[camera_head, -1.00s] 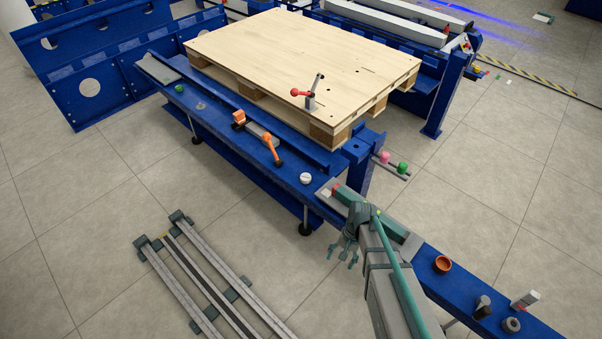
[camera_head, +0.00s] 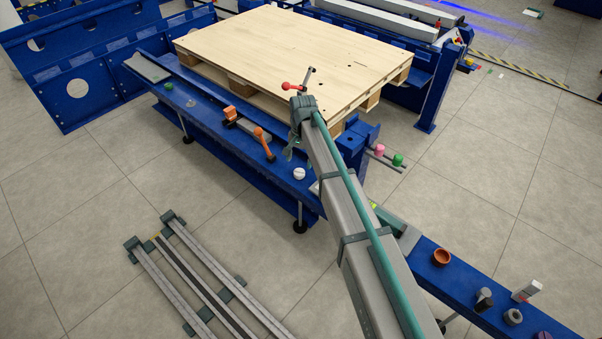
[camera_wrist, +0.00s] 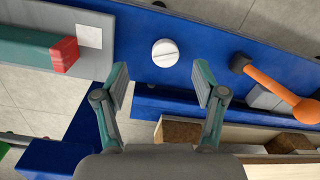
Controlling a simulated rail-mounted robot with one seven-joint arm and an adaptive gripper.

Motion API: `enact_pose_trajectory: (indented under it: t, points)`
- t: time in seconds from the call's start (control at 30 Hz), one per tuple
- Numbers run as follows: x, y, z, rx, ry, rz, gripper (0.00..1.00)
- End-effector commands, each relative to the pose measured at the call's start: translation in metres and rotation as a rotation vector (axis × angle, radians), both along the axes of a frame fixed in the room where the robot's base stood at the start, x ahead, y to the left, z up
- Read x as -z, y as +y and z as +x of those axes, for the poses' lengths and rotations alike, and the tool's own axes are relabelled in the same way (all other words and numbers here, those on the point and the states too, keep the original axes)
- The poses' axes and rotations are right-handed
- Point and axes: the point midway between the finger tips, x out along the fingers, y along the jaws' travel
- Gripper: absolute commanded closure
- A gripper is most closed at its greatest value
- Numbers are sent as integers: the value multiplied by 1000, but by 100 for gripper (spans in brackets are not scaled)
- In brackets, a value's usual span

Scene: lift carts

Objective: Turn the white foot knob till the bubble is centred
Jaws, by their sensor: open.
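The white foot knob (camera_head: 299,174) is a round slotted cap on the blue beam. In the wrist view the knob (camera_wrist: 165,53) lies just beyond the fingertips, roughly midway between them, with its slot nearly level across the picture. My gripper (camera_wrist: 162,78) is open and empty, fingers apart. In the head view my gripper (camera_head: 292,150) is partly hidden by my arm, behind the knob. A teal bar with a red end (camera_wrist: 65,54) lies on a grey plate. A small yellow-green spot (camera_head: 373,205) shows on the teal bar beside my arm; I cannot make out a bubble.
An orange-handled clamp (camera_head: 262,141) stands on the blue beam left of the knob. A wooden pallet (camera_head: 290,45) lies behind, with a red-knobbed lever (camera_head: 291,86) near its corner. An orange cup (camera_head: 441,257) stands on the beam at right. Floor in front holds grey rails (camera_head: 190,280).

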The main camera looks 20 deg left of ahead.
Motion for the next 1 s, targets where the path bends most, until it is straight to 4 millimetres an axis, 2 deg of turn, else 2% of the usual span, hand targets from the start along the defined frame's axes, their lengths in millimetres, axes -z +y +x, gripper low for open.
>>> enact_pose_trajectory:
  t: [0.03,0.13,0.27,0.8,1.0]
  points:
    - [-9,8,13,6,-12,-15,30]
    - [-20,12,21,18,-26,-35,30]
    - [-19,12,22,23,-30,-44,30]
    - [65,11,21,23,-28,-43,30]
    - [80,11,22,23,-29,-42,30]
